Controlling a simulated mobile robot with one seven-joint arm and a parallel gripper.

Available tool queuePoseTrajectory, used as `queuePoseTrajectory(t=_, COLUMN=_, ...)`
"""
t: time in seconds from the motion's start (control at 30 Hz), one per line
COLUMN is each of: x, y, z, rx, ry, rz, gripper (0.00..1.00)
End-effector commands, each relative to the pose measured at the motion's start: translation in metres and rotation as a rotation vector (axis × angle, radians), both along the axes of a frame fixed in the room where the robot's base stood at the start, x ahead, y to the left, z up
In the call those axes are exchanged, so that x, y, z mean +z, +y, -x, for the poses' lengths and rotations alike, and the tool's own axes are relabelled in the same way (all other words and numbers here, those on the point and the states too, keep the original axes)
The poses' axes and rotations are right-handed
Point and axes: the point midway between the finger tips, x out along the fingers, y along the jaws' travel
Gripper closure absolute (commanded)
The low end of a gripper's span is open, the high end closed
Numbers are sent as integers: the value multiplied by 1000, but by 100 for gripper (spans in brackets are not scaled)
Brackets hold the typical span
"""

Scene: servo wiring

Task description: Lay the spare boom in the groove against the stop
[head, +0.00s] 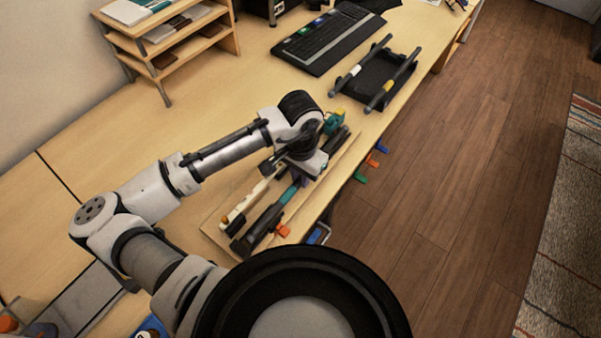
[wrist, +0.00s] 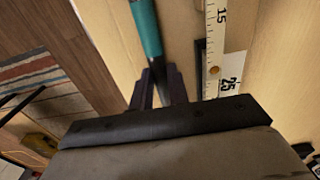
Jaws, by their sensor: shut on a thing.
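The boom, a dark rod with a teal band (head: 289,194), runs along a light wooden board at the table's edge. My gripper (head: 301,180) is over it, with the arm hiding part of the rod. In the wrist view my gripper's fingers (wrist: 156,88) are shut on the boom (wrist: 148,32), whose teal part runs away from them. A dark slot (wrist: 200,62) shows to the right of the boom, beside a white ruler (wrist: 214,50). I cannot tell whether the boom touches the board, and I cannot make out the stop.
Orange (head: 372,161), blue (head: 382,146) and green (head: 360,177) pieces stick out at the table edge. A wooden shelf (head: 165,50) stands upper left.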

Motion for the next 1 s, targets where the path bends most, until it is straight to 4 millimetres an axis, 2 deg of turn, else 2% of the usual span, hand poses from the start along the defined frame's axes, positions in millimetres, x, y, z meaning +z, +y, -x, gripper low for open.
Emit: queuePoseTrajectory(t=1.0, x=0, y=6, z=7, rx=0, ry=0, rz=0, gripper=100)
